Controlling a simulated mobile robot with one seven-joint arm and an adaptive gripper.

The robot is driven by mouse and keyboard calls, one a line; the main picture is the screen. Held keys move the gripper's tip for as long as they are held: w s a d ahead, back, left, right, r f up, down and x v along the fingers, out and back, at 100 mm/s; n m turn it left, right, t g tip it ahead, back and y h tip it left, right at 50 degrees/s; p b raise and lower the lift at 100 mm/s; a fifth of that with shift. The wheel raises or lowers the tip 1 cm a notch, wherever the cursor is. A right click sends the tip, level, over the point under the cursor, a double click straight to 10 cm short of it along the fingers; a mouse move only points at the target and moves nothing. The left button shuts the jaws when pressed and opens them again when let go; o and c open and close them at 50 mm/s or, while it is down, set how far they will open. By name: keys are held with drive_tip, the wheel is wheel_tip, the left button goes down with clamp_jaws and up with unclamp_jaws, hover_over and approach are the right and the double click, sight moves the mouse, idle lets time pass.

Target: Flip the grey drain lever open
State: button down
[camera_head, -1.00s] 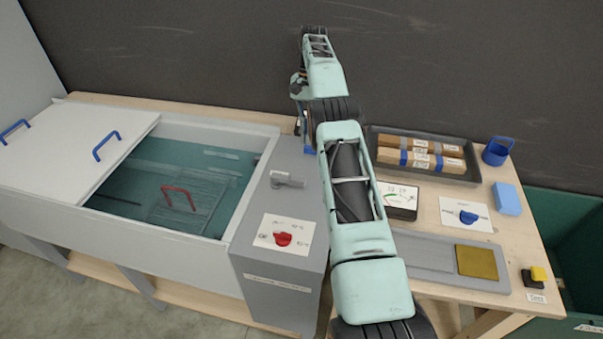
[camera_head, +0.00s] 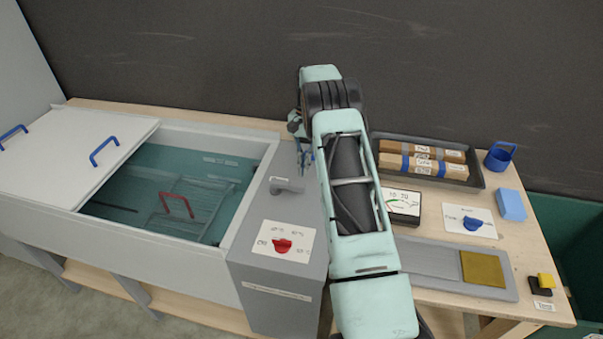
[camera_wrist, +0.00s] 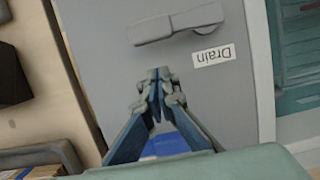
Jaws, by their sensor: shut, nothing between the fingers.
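The grey drain lever (camera_head: 287,185) is on top of the grey cabinet (camera_head: 290,217), right of the water tank. In the head view my gripper (camera_head: 303,165) is partly hidden by my arm, behind the lever. A blue patch (camera_wrist: 165,145) shows between the fingers; I cannot tell what it is.
A red dial (camera_head: 282,245) sits on a white plate in front of the lever. The open tank (camera_head: 165,185) is at left. A gauge (camera_head: 403,203), a blue dial (camera_head: 472,223) and a dark tray (camera_head: 475,176) with wrapped packages are at right.

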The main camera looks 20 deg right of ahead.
sight(288, 185)
drive_tip(key=shift+s+a+p, duration=0.15)
drive_tip(key=shift+s+a, duration=0.25)
drive_tip(key=shift+s, duration=0.2)
drive_tip(key=shift+s+a+p, duration=0.15)
drive_tip(key=shift+s+a, duration=0.2)
drive_tip(key=shift+s, duration=0.2)
